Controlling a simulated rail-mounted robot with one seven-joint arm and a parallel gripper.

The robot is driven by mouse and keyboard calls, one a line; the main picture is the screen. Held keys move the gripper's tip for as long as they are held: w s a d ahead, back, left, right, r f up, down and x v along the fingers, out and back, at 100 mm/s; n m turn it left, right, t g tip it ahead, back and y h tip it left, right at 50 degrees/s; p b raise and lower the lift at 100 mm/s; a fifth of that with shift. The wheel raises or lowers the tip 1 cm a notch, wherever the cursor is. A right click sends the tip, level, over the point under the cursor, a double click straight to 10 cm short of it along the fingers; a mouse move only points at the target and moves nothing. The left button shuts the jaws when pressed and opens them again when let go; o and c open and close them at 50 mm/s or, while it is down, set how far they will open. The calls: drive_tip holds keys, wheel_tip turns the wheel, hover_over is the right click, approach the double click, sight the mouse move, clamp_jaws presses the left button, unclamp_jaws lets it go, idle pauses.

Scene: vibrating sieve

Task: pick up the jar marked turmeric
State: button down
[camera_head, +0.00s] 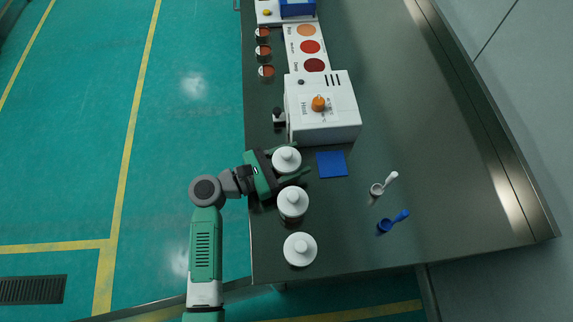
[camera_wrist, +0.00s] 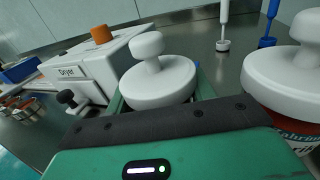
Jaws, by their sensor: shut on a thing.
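Three jars with white knobbed lids stand in a row along the table's left edge in the head view. My gripper (camera_head: 289,165) is shut around the farthest jar (camera_head: 287,159), with one green finger on each side. In the wrist view this jar's white lid (camera_wrist: 158,82) rises between the fingers; its body and label are hidden, so I cannot tell whether it is the turmeric. The middle jar (camera_head: 293,202) stands close beside my gripper. It also shows in the wrist view (camera_wrist: 292,82), with red contents and a partly cut-off label. The nearest jar (camera_head: 300,249) stands apart.
A white dryer box (camera_head: 335,125) with an orange knob stands just beyond the held jar. A blue square (camera_head: 332,164) lies to its right. Small dishes (camera_head: 265,71) stand at the far left edge.

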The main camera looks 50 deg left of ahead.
drive_tip(key=shift+r, duration=0.15)
wheel_tip(320, 180, up, 10)
drive_tip(key=p, duration=0.2)
drive_tip(key=shift+p, duration=0.3)
